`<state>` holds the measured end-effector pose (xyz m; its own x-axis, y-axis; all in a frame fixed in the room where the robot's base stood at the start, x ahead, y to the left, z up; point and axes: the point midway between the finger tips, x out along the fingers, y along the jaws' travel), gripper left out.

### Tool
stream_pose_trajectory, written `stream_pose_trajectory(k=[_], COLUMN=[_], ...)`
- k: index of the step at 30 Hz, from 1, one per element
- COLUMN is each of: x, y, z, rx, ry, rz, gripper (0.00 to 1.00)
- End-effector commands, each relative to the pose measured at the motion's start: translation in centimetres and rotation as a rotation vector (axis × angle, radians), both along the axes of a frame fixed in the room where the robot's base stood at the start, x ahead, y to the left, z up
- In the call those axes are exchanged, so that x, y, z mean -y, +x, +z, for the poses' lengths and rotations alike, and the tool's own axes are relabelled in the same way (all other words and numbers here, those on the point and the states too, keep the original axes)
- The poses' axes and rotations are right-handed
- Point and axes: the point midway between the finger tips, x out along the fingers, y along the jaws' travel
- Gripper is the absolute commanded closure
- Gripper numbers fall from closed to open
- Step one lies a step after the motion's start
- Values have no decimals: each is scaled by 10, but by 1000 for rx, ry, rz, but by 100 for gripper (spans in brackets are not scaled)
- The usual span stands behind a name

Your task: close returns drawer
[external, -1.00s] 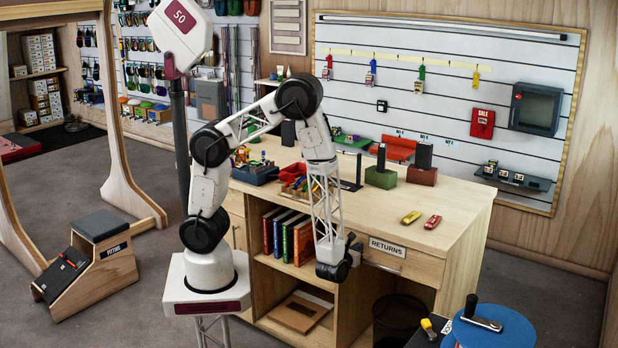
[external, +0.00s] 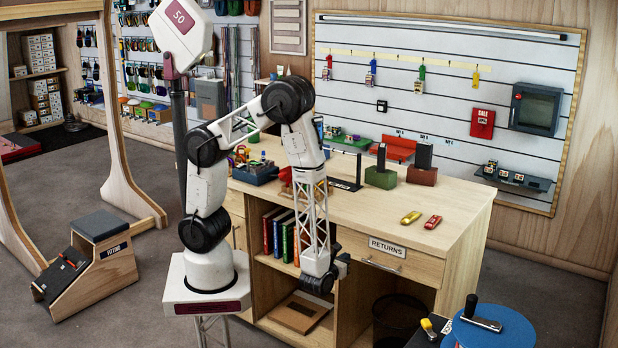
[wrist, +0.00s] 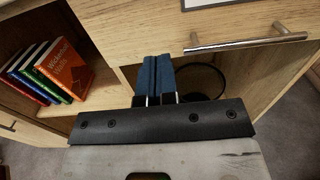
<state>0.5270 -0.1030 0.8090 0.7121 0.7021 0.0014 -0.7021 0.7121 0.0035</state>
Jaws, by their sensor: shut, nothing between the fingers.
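The returns drawer (external: 415,264) is the light wood front with the RETURNS label (external: 387,247) and a metal bar handle (external: 381,266), at the front right of the desk. Its front looks about flush with the desk in the external view; I cannot tell if a small gap is left. It also shows in the wrist view (wrist: 150,30), with its handle (wrist: 247,43) to the right of my fingers. My gripper (wrist: 155,58) is shut and empty, in front of the desk. In the external view, my gripper (external: 343,266) is left of the handle and apart from it.
The desk (external: 455,220) carries a yellow tool (external: 410,217) and a red tool (external: 433,222) above the drawer. An open shelf holds several books (external: 288,238). A dark bin (external: 400,318) stands under the drawer.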

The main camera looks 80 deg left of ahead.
Motion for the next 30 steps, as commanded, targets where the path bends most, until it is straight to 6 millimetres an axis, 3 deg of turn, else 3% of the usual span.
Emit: stream_pose_trajectory(k=[15, 30], x=[29, 33], y=[-29, -34], z=[0, 0], rx=[-1, 0], ry=[1, 0], rz=[-2, 0], gripper=[100, 100])
